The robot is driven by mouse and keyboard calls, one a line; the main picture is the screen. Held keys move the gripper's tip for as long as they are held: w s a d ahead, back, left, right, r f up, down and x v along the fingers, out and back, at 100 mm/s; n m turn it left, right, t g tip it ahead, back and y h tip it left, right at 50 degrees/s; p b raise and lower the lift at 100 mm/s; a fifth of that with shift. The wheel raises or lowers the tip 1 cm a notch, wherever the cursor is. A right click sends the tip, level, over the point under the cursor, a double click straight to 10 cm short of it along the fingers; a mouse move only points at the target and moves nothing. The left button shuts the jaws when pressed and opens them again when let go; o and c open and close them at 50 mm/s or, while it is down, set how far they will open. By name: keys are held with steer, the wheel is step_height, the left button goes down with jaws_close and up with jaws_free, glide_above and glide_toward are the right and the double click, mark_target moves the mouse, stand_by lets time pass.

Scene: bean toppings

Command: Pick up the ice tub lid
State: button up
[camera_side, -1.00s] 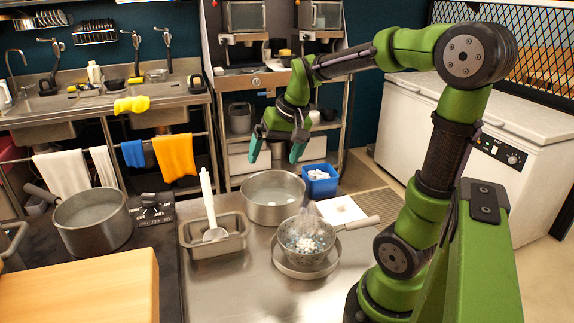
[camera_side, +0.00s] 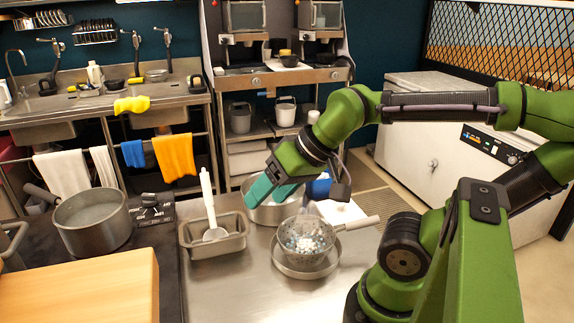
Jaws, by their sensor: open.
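I cannot tell for certain which thing is the ice tub lid; no lid stands out clearly. A flat white piece (camera_side: 340,213) lies on the steel counter behind the colander, partly hidden by my arm. A small blue tub (camera_side: 320,187) beside it is also mostly hidden by my arm. My gripper (camera_side: 263,194), with teal fingers, is open and appears empty. In the picture it overlaps the steel pot (camera_side: 268,213) and points down to the left. Its exact height above the pot cannot be told.
A colander (camera_side: 305,238) of pale and blue bits sits in a shallow pan. A grey bin (camera_side: 228,240) holds a white-handled scoop. A second pot (camera_side: 92,222) and a wooden board (camera_side: 85,288) are at left. The front middle of the counter (camera_side: 235,290) is clear.

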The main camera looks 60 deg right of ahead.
steer(key=m+g+h, duration=0.2)
steer(key=m+g, duration=0.5)
steer(key=m, duration=2.1)
glide_above(341, 207)
step_height(341, 207, down, 5)
steer(key=f, duration=1.6)
steer(key=shift+w+d, duration=0.15)
steer(key=shift+d, duration=0.2)
steer(key=shift+n, duration=0.3)
steer(key=c, duration=1.1)
